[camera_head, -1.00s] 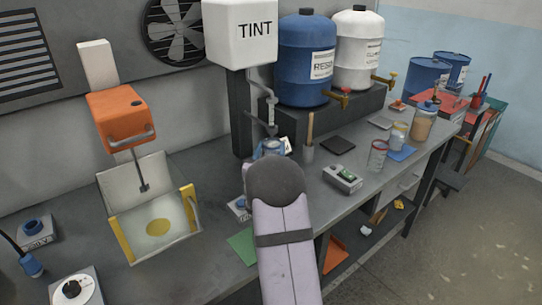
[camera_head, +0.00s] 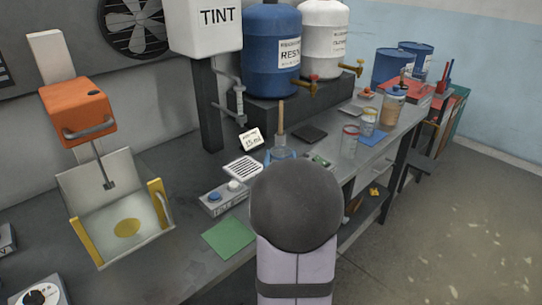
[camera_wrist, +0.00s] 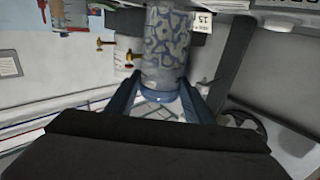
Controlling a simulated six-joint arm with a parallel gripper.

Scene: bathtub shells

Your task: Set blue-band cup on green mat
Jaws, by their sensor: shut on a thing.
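The blue-band cup (camera_wrist: 165,50) is clear-walled with swirled blue and grey contents and a blue band at the end nearest my wrist camera. My gripper (camera_wrist: 158,92) is shut on it, with one dark blue finger on each side. In the head view only a bluish bit of the cup or fingers (camera_head: 281,153) shows above my arm, right of the drip grate; my arm hides the rest. The green mat (camera_head: 228,238) lies flat and bare on the grey bench, left of my arm and nearer the front edge.
The tint dispenser (camera_head: 207,28) and drip grate (camera_head: 243,169) stand behind the mat, with a button box (camera_head: 222,199) between. An orange-headed mixer (camera_head: 78,116) is at left. A red-lidded jar (camera_head: 349,141) and a dark mat (camera_head: 310,134) are right.

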